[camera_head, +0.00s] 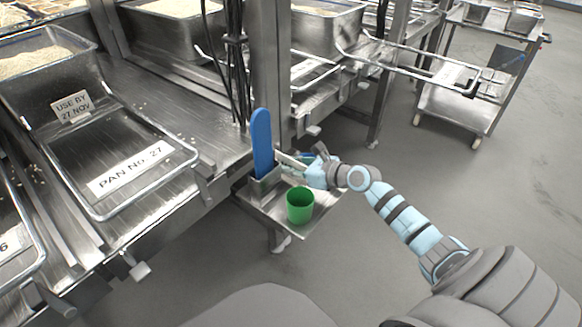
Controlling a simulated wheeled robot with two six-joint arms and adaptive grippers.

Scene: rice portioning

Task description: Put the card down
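A small card (72,106) reading "USE BY 27 NOV" stands tilted at the front of a steel pan of rice (38,68), at the back edge of a tray labelled "PAN No. 27" (130,196). No gripper is near this card. My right gripper (284,160) is over the small side shelf, its pale fingers pointing left, close beside a blue paddle (262,142). The paddle stands upright in a metal holder (262,188). The fingers are small and overlap, so I cannot tell whether they touch the paddle or hold anything. My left gripper is out of view.
A green cup (300,205) stands on the small steel shelf (285,226) below my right gripper. More rice pans (325,28) line the steel counter behind, with dark cables hanging there. A wheeled cart (450,110) stands at upper right.

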